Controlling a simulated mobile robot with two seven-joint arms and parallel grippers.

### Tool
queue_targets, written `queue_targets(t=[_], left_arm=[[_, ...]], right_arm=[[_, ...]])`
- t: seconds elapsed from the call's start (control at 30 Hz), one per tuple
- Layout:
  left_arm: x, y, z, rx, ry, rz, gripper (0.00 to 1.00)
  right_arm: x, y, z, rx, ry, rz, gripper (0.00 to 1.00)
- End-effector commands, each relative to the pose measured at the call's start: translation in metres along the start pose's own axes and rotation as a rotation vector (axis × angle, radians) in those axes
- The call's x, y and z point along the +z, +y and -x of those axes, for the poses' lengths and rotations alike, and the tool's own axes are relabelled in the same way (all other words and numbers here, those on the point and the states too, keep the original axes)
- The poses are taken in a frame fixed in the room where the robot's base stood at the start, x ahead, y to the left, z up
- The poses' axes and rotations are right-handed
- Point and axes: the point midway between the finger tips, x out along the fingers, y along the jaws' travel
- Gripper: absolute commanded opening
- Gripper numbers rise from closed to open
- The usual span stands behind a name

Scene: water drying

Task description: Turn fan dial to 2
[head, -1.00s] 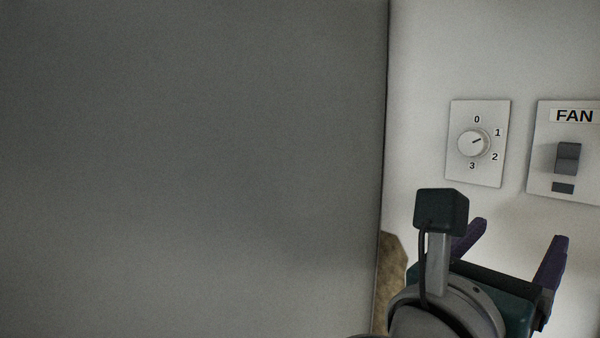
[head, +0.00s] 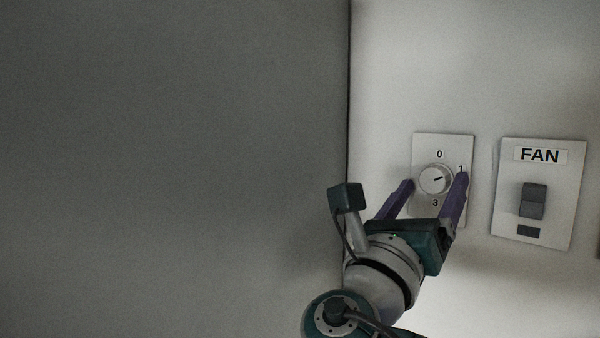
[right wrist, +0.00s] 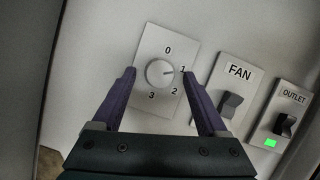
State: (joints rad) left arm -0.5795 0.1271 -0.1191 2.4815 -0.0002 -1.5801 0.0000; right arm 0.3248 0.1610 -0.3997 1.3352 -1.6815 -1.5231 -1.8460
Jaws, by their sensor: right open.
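The fan dial (head: 435,179) is a round white knob on a white wall plate (head: 426,143) marked 0, 1, 2 and 3. Its pointer line aims toward the 1. The dial also shows in the right wrist view (right wrist: 159,73), with its plate (right wrist: 150,50). My right gripper (head: 436,180) is open and empty, its purple fingers spread to either side of the dial. In the right wrist view the dial lies between and beyond the fingertips (right wrist: 163,72); I cannot tell whether they touch the plate. In the head view the right finger hides the 2. My left gripper is out of view.
A FAN switch plate (head: 562,174) with a grey rocker is right of the dial. An OUTLET switch (right wrist: 284,124) with a green light is farther right in the right wrist view. A large grey panel (head: 170,170) fills the left of the head view.

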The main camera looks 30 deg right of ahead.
Motion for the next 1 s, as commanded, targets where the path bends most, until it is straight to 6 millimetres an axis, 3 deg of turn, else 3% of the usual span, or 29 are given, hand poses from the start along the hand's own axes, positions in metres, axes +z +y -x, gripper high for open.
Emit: queue_targets(t=[0.27, 0.9, 1.0], left_arm=[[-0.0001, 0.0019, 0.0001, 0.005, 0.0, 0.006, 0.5], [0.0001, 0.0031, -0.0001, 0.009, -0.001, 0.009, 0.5], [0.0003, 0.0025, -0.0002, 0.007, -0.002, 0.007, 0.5]], right_arm=[[-0.0008, 0.0001, -0.0013, 0.0, 0.001, 0.0, 0.75], [-0.0006, 0.0002, -0.0009, 0.0, 0.001, 0.0, 0.03], [-0.0006, 0.0002, -0.0009, 0.001, 0.001, 0.0, 0.0]])
